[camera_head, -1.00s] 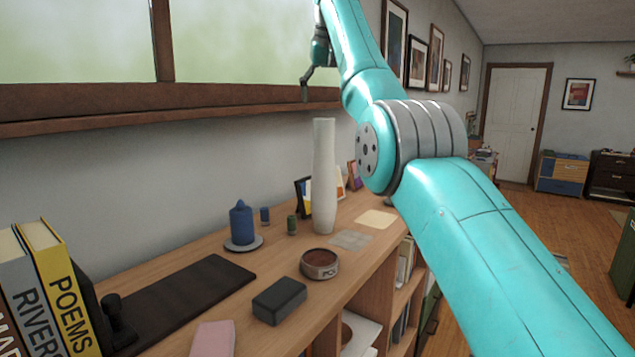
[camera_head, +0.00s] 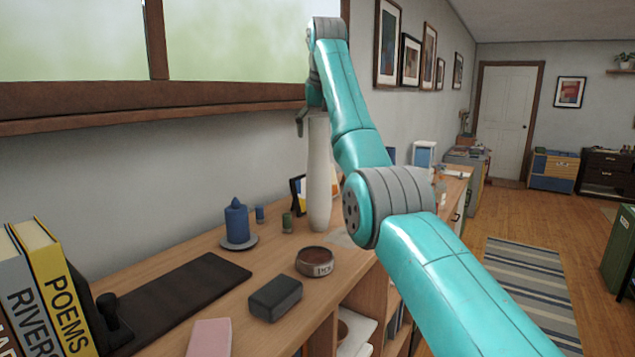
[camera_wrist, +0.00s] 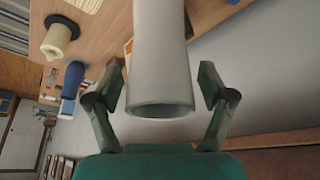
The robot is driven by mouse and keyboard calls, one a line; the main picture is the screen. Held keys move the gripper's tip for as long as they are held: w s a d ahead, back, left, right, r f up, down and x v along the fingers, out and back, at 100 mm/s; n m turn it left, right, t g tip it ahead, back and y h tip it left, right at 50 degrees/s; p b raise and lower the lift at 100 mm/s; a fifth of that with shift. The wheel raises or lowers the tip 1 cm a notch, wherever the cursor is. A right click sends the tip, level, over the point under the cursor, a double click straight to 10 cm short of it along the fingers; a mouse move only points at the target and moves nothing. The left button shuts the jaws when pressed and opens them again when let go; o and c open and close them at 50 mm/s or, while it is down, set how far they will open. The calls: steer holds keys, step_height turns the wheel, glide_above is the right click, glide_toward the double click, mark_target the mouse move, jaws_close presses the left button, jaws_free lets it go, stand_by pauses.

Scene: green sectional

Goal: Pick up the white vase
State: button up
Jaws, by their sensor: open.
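The white vase (camera_head: 319,178) is tall and slim and stands upright on the wooden shelf top, close to the wall. My arm hides part of its right side in the head view. In the wrist view the vase (camera_wrist: 160,60) shows with its round mouth toward my gripper (camera_wrist: 162,88). The two fingers are open, one on each side of the vase near its mouth, with a gap visible on both sides. In the head view my gripper (camera_head: 301,122) is at the vase's top, and only one finger shows clearly.
A blue candle (camera_head: 237,222) on a saucer, a small green jar (camera_head: 287,222), a pet bowl (camera_head: 315,261) and a dark box (camera_head: 275,298) stand near the vase on the shelf top (camera_head: 220,325). Picture frames (camera_head: 298,190) stand behind it. The window sill (camera_head: 200,112) runs above.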

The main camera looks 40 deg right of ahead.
jaws_close()
steer(key=shift+r, duration=0.1)
steer(key=shift+r, duration=0.1)
